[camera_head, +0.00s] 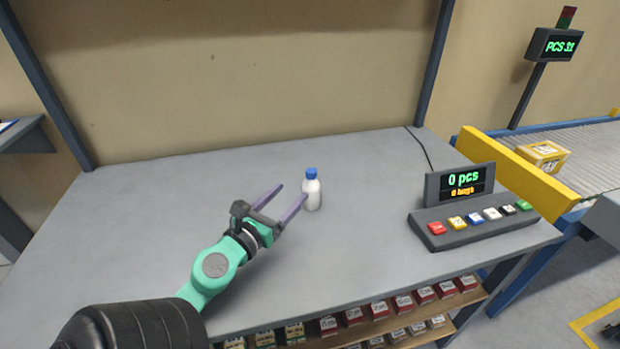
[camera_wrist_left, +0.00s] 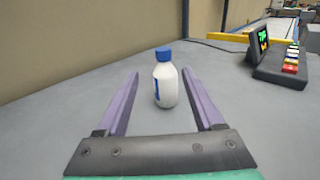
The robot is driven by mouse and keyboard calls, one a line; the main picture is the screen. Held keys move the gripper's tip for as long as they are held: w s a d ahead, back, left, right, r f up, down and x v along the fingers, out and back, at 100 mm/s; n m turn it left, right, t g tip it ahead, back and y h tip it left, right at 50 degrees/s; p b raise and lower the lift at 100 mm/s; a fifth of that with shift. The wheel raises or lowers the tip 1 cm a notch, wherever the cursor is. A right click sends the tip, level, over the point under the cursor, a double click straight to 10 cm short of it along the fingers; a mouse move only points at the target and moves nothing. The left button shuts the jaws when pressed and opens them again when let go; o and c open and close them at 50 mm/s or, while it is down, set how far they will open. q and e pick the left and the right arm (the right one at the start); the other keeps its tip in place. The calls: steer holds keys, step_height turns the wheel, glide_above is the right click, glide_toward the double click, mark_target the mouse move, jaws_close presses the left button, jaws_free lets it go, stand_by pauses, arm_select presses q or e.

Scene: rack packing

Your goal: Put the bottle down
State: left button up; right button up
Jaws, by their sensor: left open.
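A white bottle with a blue cap (camera_head: 312,192) stands upright on the grey table (camera_head: 150,230). It also shows in the left wrist view (camera_wrist_left: 166,84), just beyond and between the finger ends. My left gripper (camera_head: 291,197) is open, its two purple fingers pointing at the bottle. In the head view the near fingertip overlaps the bottle's left edge; I cannot tell whether it touches. In the left wrist view both fingers (camera_wrist_left: 160,95) stand apart with a gap on either side of the bottle. My right gripper is not in view.
A button panel (camera_head: 475,222) with a display reading 0 pcs (camera_head: 460,184) stands at the table's right. A conveyor (camera_head: 590,155) with a yellow box (camera_head: 544,155) lies beyond. A shelf (camera_head: 380,322) of small boxes is below the front edge. The table's left is clear.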

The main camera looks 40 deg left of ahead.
mark_target(313, 170)
arm_select(q)
steer(key=w+p, duration=0.1)
steer(key=w, duration=0.3)
steer(key=w+a+p, duration=0.1)
steer(key=w+p, duration=0.1)
steer(key=w, duration=0.2)
steer(key=w+r+p, duration=0.1)
steer(key=w, duration=0.3)
steer(key=shift+a, duration=0.2)
steer(key=shift+w+a+f, duration=0.1)
steer(key=shift+w+f, duration=0.15)
steer(key=shift+w, duration=0.2)
steer(key=shift+s+r, duration=0.1)
steer(key=shift+s, duration=0.05)
steer(key=c, duration=1)
jaws_close()
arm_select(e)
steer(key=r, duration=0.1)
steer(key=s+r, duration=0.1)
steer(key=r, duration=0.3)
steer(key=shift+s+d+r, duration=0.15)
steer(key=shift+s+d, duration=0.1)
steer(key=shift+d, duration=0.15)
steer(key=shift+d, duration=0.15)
